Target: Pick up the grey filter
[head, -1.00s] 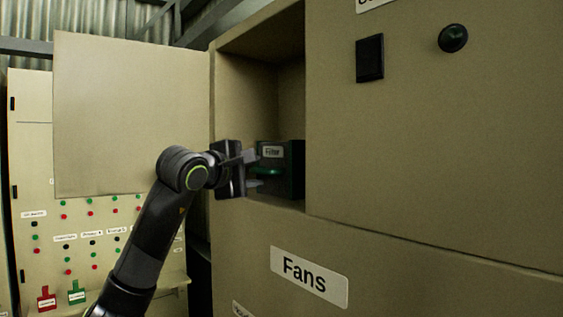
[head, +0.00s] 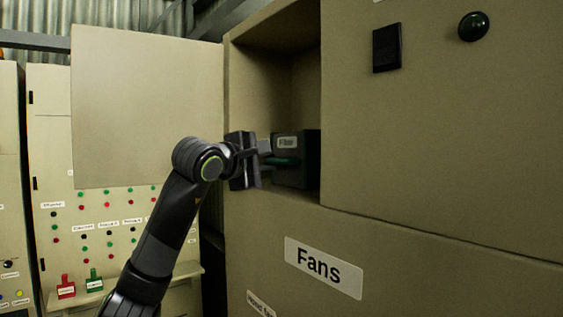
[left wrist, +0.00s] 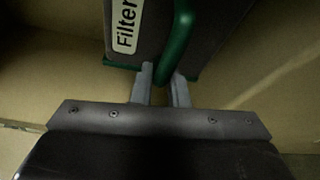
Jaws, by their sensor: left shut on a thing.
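The filter (head: 307,160) is a dark grey box with a white label and green parts. It sits inside the open compartment of the beige cabinet. My left gripper (head: 268,155) reaches into the compartment from the left and is shut on the filter's green handle. In the left wrist view, the filter (left wrist: 152,40) shows its "Filter" label and its green handle (left wrist: 180,38). The two fingers of my left gripper (left wrist: 160,85) are on either side of the lower end of the handle. My right gripper is out of view.
The cabinet door (head: 145,105) stands open to the left. The compartment's right wall and floor edge are close to the filter.

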